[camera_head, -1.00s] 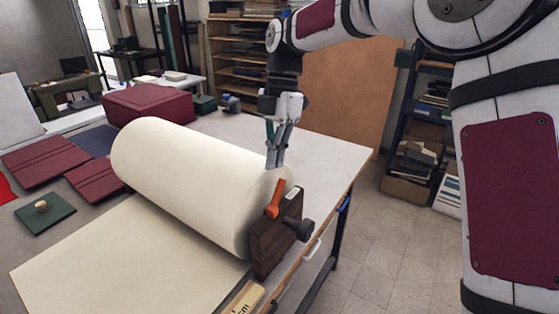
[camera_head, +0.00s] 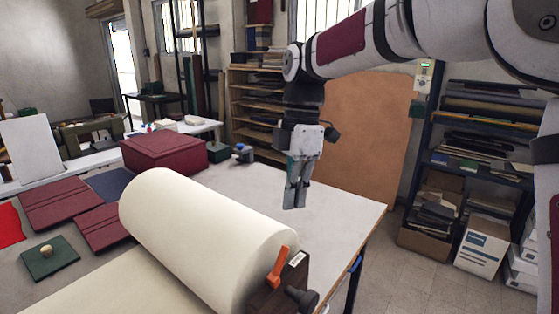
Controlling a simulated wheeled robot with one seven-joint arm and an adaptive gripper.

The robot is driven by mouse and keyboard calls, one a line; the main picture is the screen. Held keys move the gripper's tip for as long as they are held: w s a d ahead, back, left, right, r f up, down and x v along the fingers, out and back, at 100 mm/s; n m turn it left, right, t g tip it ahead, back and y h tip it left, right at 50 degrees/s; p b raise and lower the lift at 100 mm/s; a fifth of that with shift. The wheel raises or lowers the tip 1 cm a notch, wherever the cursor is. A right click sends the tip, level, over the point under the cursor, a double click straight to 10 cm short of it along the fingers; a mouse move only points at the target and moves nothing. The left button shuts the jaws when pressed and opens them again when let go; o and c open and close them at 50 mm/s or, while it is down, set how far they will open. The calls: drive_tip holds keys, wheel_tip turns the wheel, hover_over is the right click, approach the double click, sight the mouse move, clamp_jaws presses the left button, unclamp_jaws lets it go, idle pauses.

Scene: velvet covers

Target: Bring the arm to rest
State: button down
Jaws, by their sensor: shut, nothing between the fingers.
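My gripper (camera_head: 295,197) hangs from my arm, fingers pointing down and closed together with nothing between them. It is above and behind the right end of a large cream roll (camera_head: 205,235) on the table (camera_head: 340,205). A gap between the fingertips and the roll or table cannot be judged exactly, but the fingers look clear of both. My arm reaches in from the upper right, bent at the elbow joint.
A dark wooden holder with an orange lever (camera_head: 277,268) stands at the roll's right end. Dark red covers (camera_head: 62,202), a dark red box (camera_head: 163,150) and a green board (camera_head: 50,257) lie left. Shelves (camera_head: 480,130) stand right. The table's back right is bare.

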drive_tip(key=s+d+m+t, duration=0.3)
drive_tip(key=s+d+m, duration=0.5)
drive_tip(key=s+m, duration=0.3)
drive_tip(key=s+d+m+t+h, duration=0.1)
drive_tip(key=s+d+m+t, duration=0.3)
drive_tip(key=s+d+m, duration=0.4)
drive_tip(key=s+m, duration=0.3)
drive_tip(key=m, duration=0.1)
drive_tip(key=shift+s+r, duration=0.15)
drive_tip(key=shift+r, duration=0.15)
drive_tip(key=shift+d, duration=0.1)
